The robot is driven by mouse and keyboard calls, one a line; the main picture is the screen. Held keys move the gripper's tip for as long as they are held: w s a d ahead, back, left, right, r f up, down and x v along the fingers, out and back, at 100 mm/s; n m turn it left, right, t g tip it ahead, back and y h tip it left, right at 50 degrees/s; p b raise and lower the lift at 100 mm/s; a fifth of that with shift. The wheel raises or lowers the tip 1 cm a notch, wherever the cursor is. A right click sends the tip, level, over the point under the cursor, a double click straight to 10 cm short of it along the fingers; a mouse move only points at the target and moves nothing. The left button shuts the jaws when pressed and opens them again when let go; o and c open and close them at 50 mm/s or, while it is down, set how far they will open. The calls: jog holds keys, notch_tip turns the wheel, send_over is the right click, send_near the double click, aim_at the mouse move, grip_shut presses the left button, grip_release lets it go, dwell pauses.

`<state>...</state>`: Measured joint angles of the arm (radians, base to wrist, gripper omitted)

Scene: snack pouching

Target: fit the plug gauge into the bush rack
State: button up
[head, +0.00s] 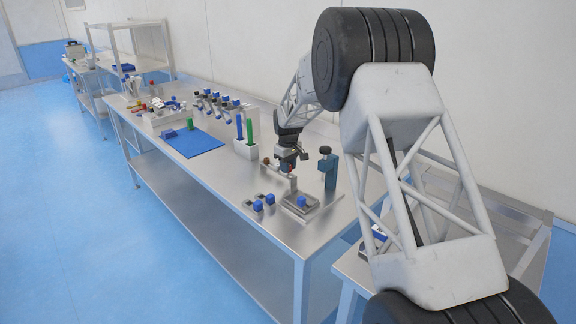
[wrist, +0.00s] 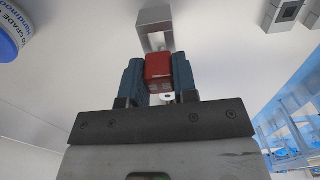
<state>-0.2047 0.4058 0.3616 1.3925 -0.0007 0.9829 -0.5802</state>
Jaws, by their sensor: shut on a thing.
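In the wrist view, my gripper (wrist: 158,80) is shut on a small red block (wrist: 158,66), which I take to be part of the plug gauge. The dark blue fingers press on its left and right sides. A hollow grey metal piece (wrist: 155,15) shows just beyond the red block; I cannot tell whether they touch. In the head view, my gripper (head: 288,166) is low over the near part of the bench, and the red block is too small to make out. I cannot tell for certain which fixture is the bush rack.
A dark blue post with a black knob (head: 328,168) stands right of my gripper. Small blue-topped blocks (head: 258,206) and a metal plate (head: 317,211) lie in front. A white holder (head: 246,151) with blue and green rods stands left, beyond it a blue mat (head: 195,146).

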jog(key=shift+f, duration=0.6)
jog(key=o, duration=1)
jog(key=shift+r, duration=3.9)
